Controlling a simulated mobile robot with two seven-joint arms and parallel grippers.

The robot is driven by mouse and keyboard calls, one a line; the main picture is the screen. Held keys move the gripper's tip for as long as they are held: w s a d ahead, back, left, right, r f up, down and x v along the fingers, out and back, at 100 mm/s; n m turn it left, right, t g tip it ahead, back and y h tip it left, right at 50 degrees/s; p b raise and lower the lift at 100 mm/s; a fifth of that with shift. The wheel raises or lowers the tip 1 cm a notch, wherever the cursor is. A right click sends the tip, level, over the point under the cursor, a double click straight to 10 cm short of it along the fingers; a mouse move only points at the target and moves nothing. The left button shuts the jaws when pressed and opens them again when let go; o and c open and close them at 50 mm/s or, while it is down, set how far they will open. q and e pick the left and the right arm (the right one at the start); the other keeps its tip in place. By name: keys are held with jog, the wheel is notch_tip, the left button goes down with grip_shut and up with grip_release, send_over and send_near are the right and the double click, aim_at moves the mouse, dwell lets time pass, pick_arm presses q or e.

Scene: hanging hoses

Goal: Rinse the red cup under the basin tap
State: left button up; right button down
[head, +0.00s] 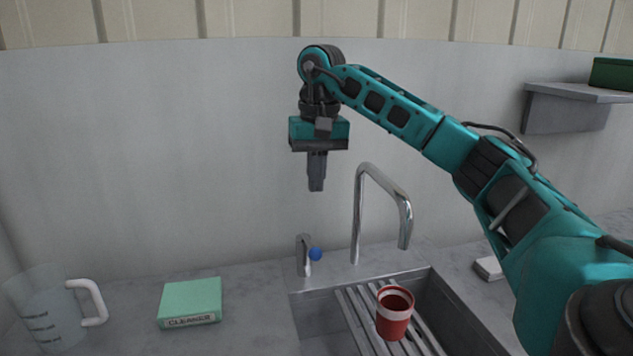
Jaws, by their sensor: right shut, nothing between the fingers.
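The red cup (394,316) with a white band stands upright on the slatted rack (358,318) in the basin (447,312). The tap (383,195) is a tall chrome spout that bends over the basin; its outlet is above and slightly right of the cup. No water shows at the outlet. A short chrome post with a blue knob (315,254) stands left of the spout. My right gripper (316,189) is shut and empty, pointing down, above the blue knob and apart from it. My left gripper is out of view.
A clear measuring jug (45,312) with a white handle stands at the far left. A green cleaner box (190,301) lies on the counter (250,285). A small pale block (488,268) lies right of the basin. A wall shelf (570,93) holds a dark green box (612,74).

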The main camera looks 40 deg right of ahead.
send_near(309, 244)
jog(key=f, duration=0.1)
jog(key=s+f, duration=0.1)
jog(key=f, duration=0.1)
jog(key=s+a+f, duration=0.1)
jog(key=f, duration=0.1)
jog(key=shift+s, duration=0.2)
jog(key=shift+b, duration=0.3)
